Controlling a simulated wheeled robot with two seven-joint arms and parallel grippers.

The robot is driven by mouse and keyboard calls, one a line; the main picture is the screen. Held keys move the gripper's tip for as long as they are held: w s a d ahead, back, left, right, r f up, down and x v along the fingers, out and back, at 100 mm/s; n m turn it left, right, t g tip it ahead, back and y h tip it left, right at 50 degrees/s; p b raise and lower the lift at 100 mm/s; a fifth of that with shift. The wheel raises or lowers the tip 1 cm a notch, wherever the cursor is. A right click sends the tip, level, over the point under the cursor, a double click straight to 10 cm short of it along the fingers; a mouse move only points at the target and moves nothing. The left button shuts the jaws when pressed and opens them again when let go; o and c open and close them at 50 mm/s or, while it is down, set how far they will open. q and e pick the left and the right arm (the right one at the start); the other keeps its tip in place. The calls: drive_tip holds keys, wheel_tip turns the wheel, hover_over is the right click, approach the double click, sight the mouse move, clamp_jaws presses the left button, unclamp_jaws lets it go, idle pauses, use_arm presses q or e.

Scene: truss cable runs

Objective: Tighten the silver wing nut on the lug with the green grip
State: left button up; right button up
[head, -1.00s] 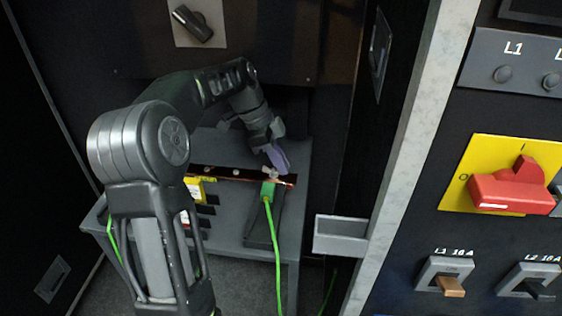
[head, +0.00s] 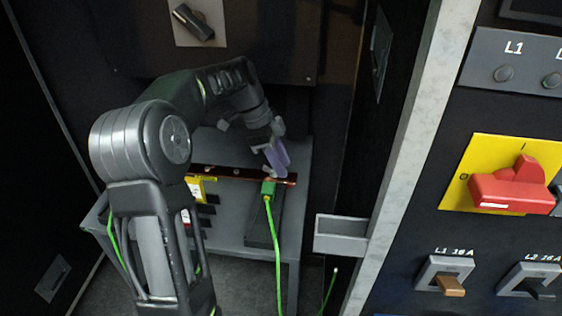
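The green grip (head: 268,188) of a green cable sits at the right part of a copper bar (head: 224,173) on a grey shelf. The lug above the grip and the silver wing nut (head: 268,171) are small and partly covered by my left gripper. My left gripper (head: 277,166) reaches in from above, its purple-grey fingers right at or just beside the wing nut. I cannot tell whether the fingers touch the nut or how far apart they are. My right gripper is not in view.
A yellow block (head: 196,190) sits left of the grip on the shelf (head: 228,232). A small grey tray (head: 340,234) is fixed to the cabinet wall on the right. A panel with a red switch handle (head: 512,186) stands further right. Dark cabinet walls enclose the shelf.

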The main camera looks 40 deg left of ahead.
use_arm(q)
drive_tip(key=p+v, duration=0.2)
drive_tip(key=v, duration=0.5)
drive_tip(key=shift+r, duration=0.1)
drive_tip(key=shift+a+r, duration=0.15)
drive_tip(key=shift+r, duration=0.15)
drive_tip(key=shift+f, duration=0.1)
